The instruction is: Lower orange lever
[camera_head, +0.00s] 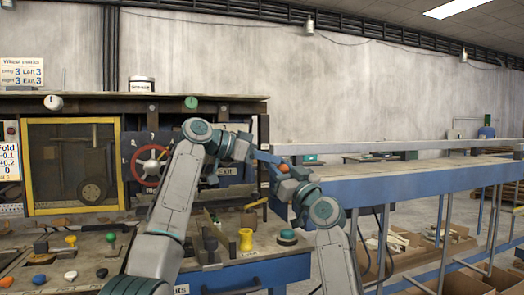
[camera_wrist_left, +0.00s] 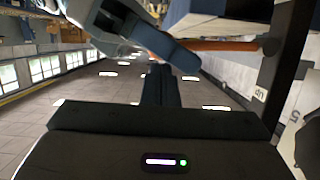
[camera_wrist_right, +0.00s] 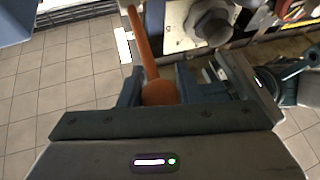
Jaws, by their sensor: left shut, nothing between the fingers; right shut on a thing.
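The orange lever shows in the right wrist view as a thin rod (camera_wrist_right: 140,40) ending in a round orange knob (camera_wrist_right: 158,92). My right gripper (camera_wrist_right: 157,84) is shut on this knob. In the head view the orange knob (camera_head: 284,168) shows as a small ball at the right gripper, and most of the rod is hidden. The left wrist view shows the orange rod (camera_wrist_left: 225,45) lying across the top. My left gripper (camera_wrist_left: 158,82) is shut and empty, close to the right gripper and apart from the rod. In the head view its tip (camera_head: 268,158) is just left of the knob.
A machine with a red handwheel (camera_head: 150,166) and a yellow-framed window (camera_head: 72,165) stands behind my left arm. A yellow knob (camera_head: 246,239) and a green button (camera_head: 288,236) are on the bench below. A blue-edged table (camera_head: 420,182) extends right, with open boxes beneath.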

